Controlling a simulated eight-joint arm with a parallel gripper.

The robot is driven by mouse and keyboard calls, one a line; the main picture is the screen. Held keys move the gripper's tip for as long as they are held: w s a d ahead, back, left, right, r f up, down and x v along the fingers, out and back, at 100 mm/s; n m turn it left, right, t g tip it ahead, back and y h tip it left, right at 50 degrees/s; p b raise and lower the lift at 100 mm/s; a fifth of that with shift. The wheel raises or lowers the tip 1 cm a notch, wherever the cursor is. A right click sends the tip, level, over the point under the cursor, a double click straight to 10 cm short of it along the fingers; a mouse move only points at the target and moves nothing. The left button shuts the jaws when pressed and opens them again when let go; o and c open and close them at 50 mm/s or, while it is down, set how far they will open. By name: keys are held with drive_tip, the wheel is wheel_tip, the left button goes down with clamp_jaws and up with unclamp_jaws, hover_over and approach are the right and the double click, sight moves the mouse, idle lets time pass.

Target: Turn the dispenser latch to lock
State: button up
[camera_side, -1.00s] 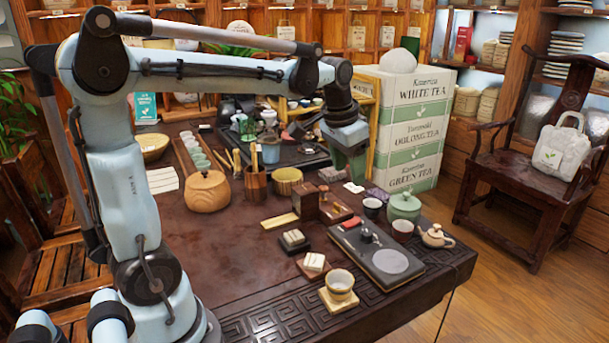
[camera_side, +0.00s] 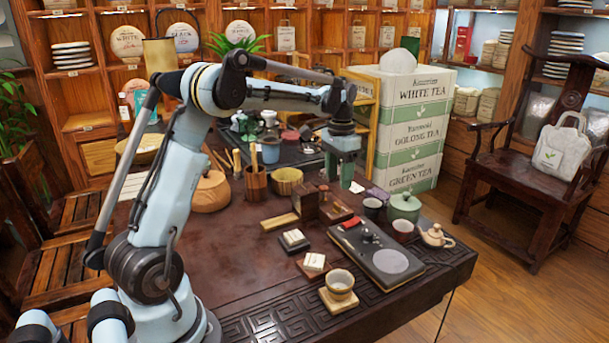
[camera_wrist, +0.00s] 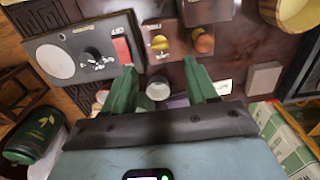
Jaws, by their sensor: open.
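The dark dispenser panel (camera_side: 410,277) lies at the right front of the table, with a grey disc and a small black knob (camera_side: 365,235) that seems to be the latch. In the wrist view the panel (camera_wrist: 40,45) is at upper left, with the knob (camera_wrist: 91,54) beside a red patch (camera_wrist: 121,50). The markings around the knob are too small to read. My gripper (camera_side: 341,174) is open and empty, behind the panel and apart from it. Its green fingers also show in the wrist view (camera_wrist: 160,72), to the right of the knob.
A small cup (camera_wrist: 159,90) shows between my fingers in the wrist view. A green lidded jar (camera_side: 403,207), a reddish cup (camera_side: 403,228) and a teapot (camera_side: 436,236) stand along the panel's right side. A wooden block (camera_side: 304,203) stands to its left. Tea boxes (camera_side: 412,136) rise behind.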

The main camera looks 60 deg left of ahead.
sight(337, 204)
wheel_tip(337, 204, down, 8)
drive_tip(key=shift+r, duration=0.1)
idle(0.4)
drive_tip(key=c, duration=1.1)
drive_tip(key=shift+o, duration=0.2)
